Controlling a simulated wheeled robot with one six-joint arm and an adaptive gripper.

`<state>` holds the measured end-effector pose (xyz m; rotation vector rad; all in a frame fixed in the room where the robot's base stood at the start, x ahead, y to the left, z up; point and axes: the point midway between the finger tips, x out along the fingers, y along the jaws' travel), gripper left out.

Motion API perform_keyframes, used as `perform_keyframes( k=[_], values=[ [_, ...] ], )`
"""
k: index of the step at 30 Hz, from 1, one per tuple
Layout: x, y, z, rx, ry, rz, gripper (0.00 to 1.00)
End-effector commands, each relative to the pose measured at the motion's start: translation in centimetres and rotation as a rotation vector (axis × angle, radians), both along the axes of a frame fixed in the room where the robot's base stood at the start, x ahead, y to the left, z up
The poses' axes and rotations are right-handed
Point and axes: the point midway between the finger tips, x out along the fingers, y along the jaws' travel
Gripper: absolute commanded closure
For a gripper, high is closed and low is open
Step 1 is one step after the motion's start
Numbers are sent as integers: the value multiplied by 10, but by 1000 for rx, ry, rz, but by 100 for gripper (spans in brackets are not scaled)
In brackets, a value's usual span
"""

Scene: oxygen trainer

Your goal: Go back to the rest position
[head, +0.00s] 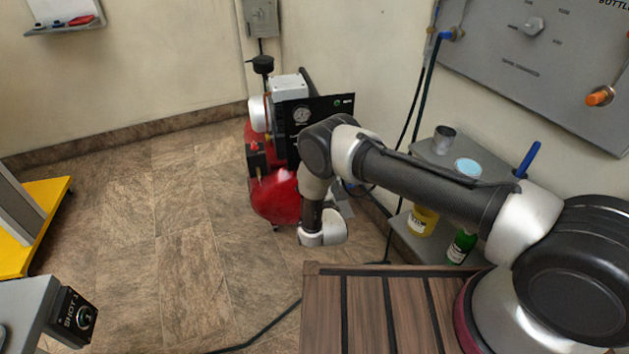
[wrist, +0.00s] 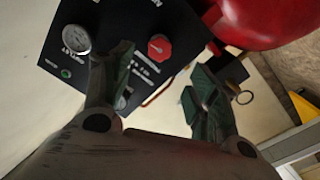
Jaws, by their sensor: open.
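My gripper (wrist: 160,85) shows in the wrist view with its two fingers spread apart and nothing between them. In the wrist view it faces a black panel (wrist: 110,25) with a gauge (wrist: 76,39), a red knob (wrist: 160,47) and a green light. In the head view my arm is bent out over the wooden deck, its wrist in front of the red compressor (head: 274,199). The gripper itself is hidden in the head view. The compressor's black panel (head: 343,105) also shows there, with a round gauge.
A grey shelf (head: 407,226) with a metal cup (head: 443,139), bottles and a blue-handled item stands right. A grey wall panel (head: 560,70) has an orange-tipped fitting (head: 600,96). A yellow-based stand (head: 45,205) is at left. Floor between is clear except for a black cable.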

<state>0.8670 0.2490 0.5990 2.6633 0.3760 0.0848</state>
Motion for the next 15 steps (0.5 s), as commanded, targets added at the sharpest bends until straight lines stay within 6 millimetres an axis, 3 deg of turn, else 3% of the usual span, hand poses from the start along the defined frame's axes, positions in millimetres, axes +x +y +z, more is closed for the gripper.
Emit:
perform_keyframes(
  k=[11, 15],
  values=[
    [0, 0, -1, 10, 8, 0, 41],
    [-3, 3, -35, 14, 159, 9, 41]
  ],
)
